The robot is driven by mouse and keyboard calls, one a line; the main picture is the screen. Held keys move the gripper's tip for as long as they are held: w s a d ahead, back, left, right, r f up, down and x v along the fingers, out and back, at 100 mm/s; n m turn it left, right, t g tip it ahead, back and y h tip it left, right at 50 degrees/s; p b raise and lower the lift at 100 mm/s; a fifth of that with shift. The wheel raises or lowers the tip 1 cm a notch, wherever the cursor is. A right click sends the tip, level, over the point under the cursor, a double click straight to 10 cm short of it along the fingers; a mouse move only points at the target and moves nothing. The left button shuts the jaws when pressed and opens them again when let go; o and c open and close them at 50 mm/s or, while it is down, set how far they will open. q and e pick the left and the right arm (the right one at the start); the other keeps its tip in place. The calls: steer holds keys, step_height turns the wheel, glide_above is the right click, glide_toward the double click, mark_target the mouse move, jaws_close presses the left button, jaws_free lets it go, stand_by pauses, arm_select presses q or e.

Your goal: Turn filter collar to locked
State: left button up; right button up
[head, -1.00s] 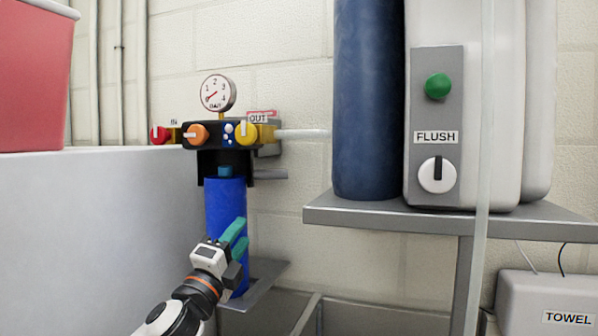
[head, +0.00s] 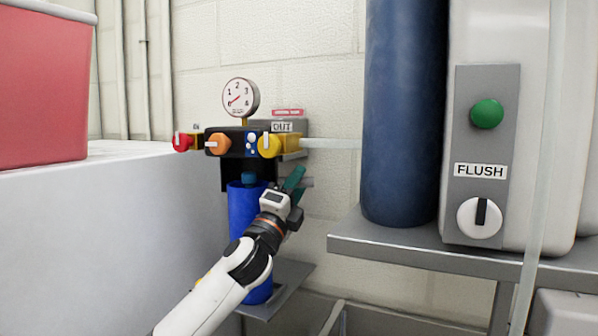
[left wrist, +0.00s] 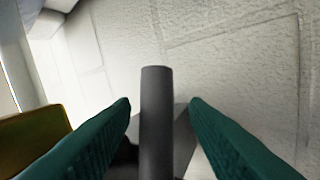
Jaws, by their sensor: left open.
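The blue filter housing (head: 243,208) hangs upright under a black valve block (head: 238,137). A black collar (head: 234,178) sits at its top, partly hidden. A grey handle bar (head: 308,182) sticks out to the right of the housing, mostly behind my left gripper. My left gripper (head: 294,180), with teal fingers, is raised in front of the housing's right side at the bar's height. In the left wrist view, a grey bar (left wrist: 156,115), apparently this handle, stands between the two open fingers with a gap on each side. My right gripper is not in view.
A gauge (head: 241,96) tops the block, with red (head: 182,142), orange (head: 218,145) and yellow (head: 269,146) knobs along it. A grey shelf (head: 430,251) with a dark blue cylinder (head: 402,110) stands close on the right. A grey plate (head: 288,285) lies below the housing.

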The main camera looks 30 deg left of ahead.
arm_select(q)
steer(key=shift+w+r, duration=0.35)
jaws_close()
steer(key=shift+w, duration=0.1)
steer(key=shift+f, duration=0.1)
